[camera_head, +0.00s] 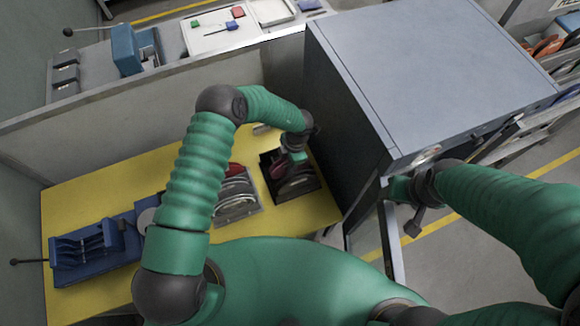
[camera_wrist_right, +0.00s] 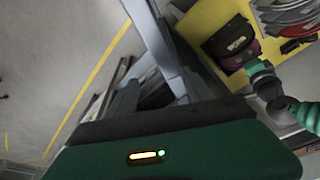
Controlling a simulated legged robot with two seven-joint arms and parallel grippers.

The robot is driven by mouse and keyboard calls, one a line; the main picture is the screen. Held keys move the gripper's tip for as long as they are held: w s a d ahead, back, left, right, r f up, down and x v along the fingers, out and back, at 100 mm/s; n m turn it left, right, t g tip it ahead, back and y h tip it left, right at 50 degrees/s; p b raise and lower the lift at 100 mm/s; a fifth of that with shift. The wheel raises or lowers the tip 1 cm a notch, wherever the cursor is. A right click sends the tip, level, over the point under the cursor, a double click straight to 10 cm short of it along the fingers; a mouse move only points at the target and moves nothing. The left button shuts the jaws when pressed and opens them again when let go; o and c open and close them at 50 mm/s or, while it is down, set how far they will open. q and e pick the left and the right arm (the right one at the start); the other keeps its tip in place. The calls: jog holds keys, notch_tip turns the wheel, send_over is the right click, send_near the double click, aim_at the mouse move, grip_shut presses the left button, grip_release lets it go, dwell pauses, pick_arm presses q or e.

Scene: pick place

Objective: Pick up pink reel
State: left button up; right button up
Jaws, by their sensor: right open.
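My left gripper (camera_head: 294,160) points down over the black tray (camera_head: 312,184) on the yellow table. Its fingertips are too small and hidden to tell whether they are open. Several reels stand in this tray, partly covered by the gripper; a dark reddish-pink one (camera_head: 278,170) shows at its left side and may be the pink reel. A dark maroon piece (camera_wrist_right: 243,53) also shows near the table edge in the right wrist view. My right gripper (camera_head: 412,221) is open, beside the grey cabinet and away from the reels.
A grey tray (camera_head: 238,211) of red, grey and white reels stands left of the black tray. A blue fixture (camera_head: 95,245) sits at the table's left. The large grey cabinet (camera_head: 430,70) blocks the right side. A low wall (camera_head: 130,135) runs behind the table.

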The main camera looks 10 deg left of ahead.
pick_arm(q)
jog(key=shift+w+a+f, duration=0.1)
grip_shut()
pick_arm(e)
jog(key=shift+w+a, duration=0.15)
jog(key=shift+w, duration=0.05)
jog(key=shift+s, duration=0.1)
pick_arm(q)
jog(key=shift+d, duration=0.2)
pick_arm(e)
jog(key=shift+d, duration=0.2)
pick_arm(q)
jog(key=r+p, duration=0.6)
jog(key=r, duration=0.1)
jog(key=r+p, duration=0.3)
jog(key=r, duration=0.1)
jog(key=shift+s+a+r, duration=0.1)
jog(key=shift+s+r, duration=0.05)
jog(key=shift+s, duration=0.1)
jog(key=shift+w, duration=0.1)
pick_arm(e)
jog(key=w+v, duration=0.2)
jog(key=v, duration=0.6)
jog(key=shift+r, duration=0.45)
